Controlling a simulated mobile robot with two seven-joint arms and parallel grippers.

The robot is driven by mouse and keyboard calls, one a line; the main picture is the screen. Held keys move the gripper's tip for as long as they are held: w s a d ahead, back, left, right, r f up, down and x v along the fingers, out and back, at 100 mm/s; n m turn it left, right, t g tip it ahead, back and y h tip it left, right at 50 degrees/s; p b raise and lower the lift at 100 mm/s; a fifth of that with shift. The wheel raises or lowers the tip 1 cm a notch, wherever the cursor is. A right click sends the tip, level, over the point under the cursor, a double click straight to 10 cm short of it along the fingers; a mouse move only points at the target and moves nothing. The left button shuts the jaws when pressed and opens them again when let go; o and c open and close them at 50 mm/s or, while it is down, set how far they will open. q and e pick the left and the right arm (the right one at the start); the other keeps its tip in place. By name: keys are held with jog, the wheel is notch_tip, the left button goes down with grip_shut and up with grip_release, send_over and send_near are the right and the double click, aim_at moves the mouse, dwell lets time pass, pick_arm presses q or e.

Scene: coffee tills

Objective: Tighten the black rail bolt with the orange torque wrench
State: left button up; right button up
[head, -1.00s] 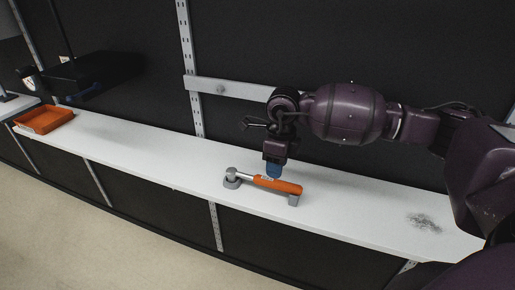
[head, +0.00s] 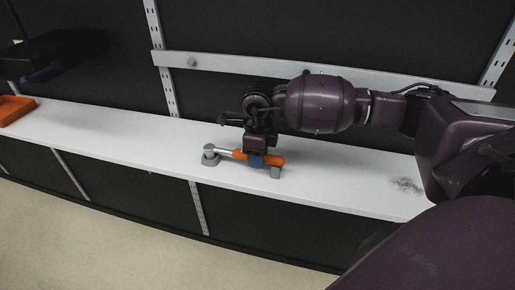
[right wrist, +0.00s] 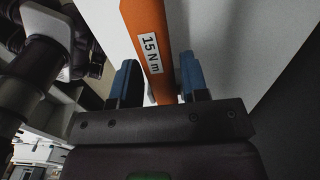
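The orange torque wrench (head: 273,160) lies on the white shelf with its grey head to the left, resting across two grey supports. My right gripper (head: 256,160) points down over the orange handle. My left gripper is not in view.
The long white shelf (head: 110,135) is clear to the left of the wrench, up to an orange tray (head: 14,108). A dark smudge (head: 406,185) marks its right part. A black box-like object (head: 55,52) hangs at upper left. A dark panel stands behind.

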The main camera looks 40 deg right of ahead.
jog(key=shift+r, duration=0.1)
grip_shut()
jog(key=shift+r+p, duration=0.75)
jog(key=shift+r, duration=0.45)
jog(key=shift+r+p, duration=0.65)
jog(key=shift+r, duration=0.75)
jog(key=shift+f, duration=0.1)
